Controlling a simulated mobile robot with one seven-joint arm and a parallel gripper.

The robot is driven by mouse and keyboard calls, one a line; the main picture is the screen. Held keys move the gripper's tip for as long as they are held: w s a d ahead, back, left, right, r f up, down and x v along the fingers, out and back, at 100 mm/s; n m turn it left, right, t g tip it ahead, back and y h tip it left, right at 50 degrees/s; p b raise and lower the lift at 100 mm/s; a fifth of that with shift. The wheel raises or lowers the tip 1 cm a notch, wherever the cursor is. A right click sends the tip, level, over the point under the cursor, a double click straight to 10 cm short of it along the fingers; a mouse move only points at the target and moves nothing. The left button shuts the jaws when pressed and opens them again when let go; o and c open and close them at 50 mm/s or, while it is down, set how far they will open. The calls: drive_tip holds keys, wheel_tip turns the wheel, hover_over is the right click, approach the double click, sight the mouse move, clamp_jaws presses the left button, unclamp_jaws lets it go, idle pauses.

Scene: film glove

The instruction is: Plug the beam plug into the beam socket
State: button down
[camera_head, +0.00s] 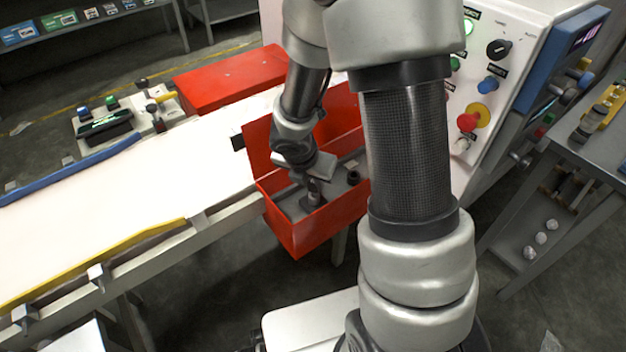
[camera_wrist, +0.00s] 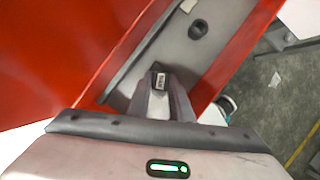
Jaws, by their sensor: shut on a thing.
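My gripper (camera_head: 313,182) reaches down into an open red box (camera_head: 320,228) with a grey inner floor. In the wrist view its two fingers (camera_wrist: 163,92) are closed together on a small dark block with a white label (camera_wrist: 159,80), which I take to be the beam plug. A dark round piece with an opening, likely the beam socket (camera_head: 353,177), stands on the grey floor to the right of my gripper. It also shows in the wrist view (camera_wrist: 199,28), beyond the fingertips and apart from them. The plug's lower end is hidden, so I cannot tell whether it touches the floor.
The box's red walls stand close around my gripper. A white conveyor (camera_head: 130,205) with blue and yellow rails runs to the left. A closed red box (camera_head: 232,80) sits behind. A control panel (camera_head: 485,90) stands at the right, and a grey table (camera_head: 590,140) further right.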

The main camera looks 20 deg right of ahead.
drive_tip(key=shift+f+b, duration=0.9)
drive_tip(key=shift+f, duration=0.15)
drive_tip(key=c, duration=1.5)
unclamp_jaws()
drive_tip(key=shift+r, duration=0.1)
